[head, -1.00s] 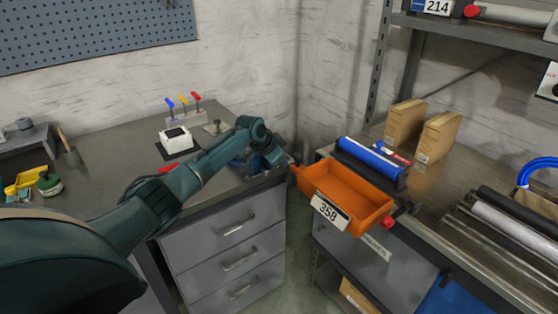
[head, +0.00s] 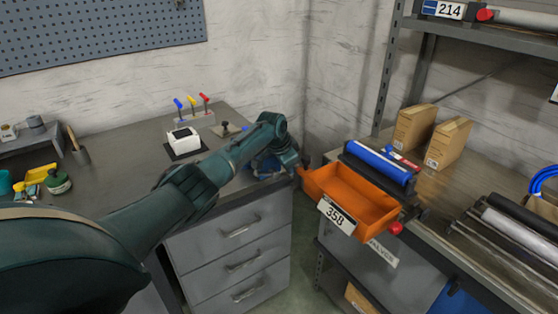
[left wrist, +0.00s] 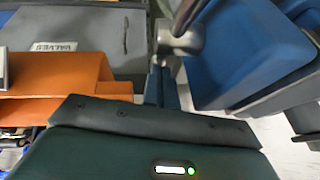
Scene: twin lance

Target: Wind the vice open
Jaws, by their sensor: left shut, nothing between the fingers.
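The blue vice (head: 266,171) sits at the right front corner of the grey bench (head: 113,160), mostly hidden behind my left arm in the head view. In the left wrist view its blue body (left wrist: 245,50) fills the upper right. A grey metal screw head with a dark bar, the vice handle (left wrist: 181,42), shows beside it. My left gripper (head: 291,161) is at the vice's right end. In the left wrist view its fingers (left wrist: 162,88) are shut and empty, just below the handle; I cannot tell whether they touch it. My right gripper is out of view.
An orange bin (head: 350,190) labelled 358 stands close right of the gripper, over the front edge of the second bench. A white box (head: 183,138) and coloured levers (head: 192,104) stand at the back of the vice's bench. Drawers (head: 240,230) lie below.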

